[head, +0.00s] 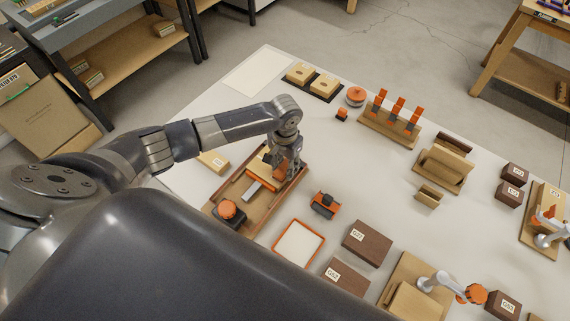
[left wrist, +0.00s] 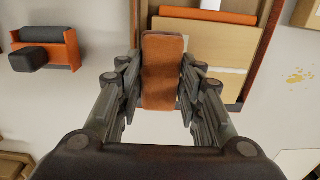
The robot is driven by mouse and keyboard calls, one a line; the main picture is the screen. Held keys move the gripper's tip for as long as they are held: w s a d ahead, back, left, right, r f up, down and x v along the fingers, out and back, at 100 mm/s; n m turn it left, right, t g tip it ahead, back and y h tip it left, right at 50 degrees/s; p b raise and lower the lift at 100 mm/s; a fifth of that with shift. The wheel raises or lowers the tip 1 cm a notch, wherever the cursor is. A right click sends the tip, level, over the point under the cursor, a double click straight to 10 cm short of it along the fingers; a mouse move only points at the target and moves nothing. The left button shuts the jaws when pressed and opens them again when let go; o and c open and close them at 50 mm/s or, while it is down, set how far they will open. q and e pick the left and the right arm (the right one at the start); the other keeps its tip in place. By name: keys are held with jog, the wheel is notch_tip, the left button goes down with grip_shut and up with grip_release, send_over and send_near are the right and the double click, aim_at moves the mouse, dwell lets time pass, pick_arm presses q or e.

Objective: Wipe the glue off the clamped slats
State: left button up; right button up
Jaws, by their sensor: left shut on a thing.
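My left gripper (head: 285,168) is over the far end of a wooden tray with a brown rim (head: 218,207). In the left wrist view its fingers (left wrist: 162,85) are closed on the two sides of a rust-brown pad (left wrist: 163,72). Pale wooden slats (left wrist: 212,55) lie under and beside the pad, with an orange strip (left wrist: 208,14) along them. I cannot tell whether the pad touches the slats. An orange-topped dark clamp block (head: 228,211) sits at the tray's near end. No glue can be made out on the slats. My right gripper is not in view.
An orange-and-black tool (head: 325,204) and an orange-rimmed white tray (head: 299,243) stand right of the wooden tray. A rack with orange-topped pieces (head: 389,125) is at the back. The white table (head: 340,150) has free room in the middle.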

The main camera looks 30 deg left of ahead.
aim_at(259, 157)
pick_arm(q)
jog(key=shift+f, duration=0.15)
jog(key=shift+f+b, duration=0.4)
jog(key=shift+f, duration=0.15)
jog(key=shift+a, duration=0.1)
dwell(0.4)
jog(key=shift+w+a+r+p, duration=0.1)
jog(key=shift+a+p, duration=0.2)
jog(key=shift+a, duration=0.65)
jog(key=shift+w+a, duration=0.15)
jog(key=shift+a, duration=0.95)
jog(key=shift+w+a, duration=0.1)
jog(key=shift+a, duration=0.9)
jog(key=shift+w+a, duration=0.2)
jog(key=shift+a, duration=0.7)
jog(key=shift+w+a, duration=0.15)
jog(key=shift+a, duration=1.05)
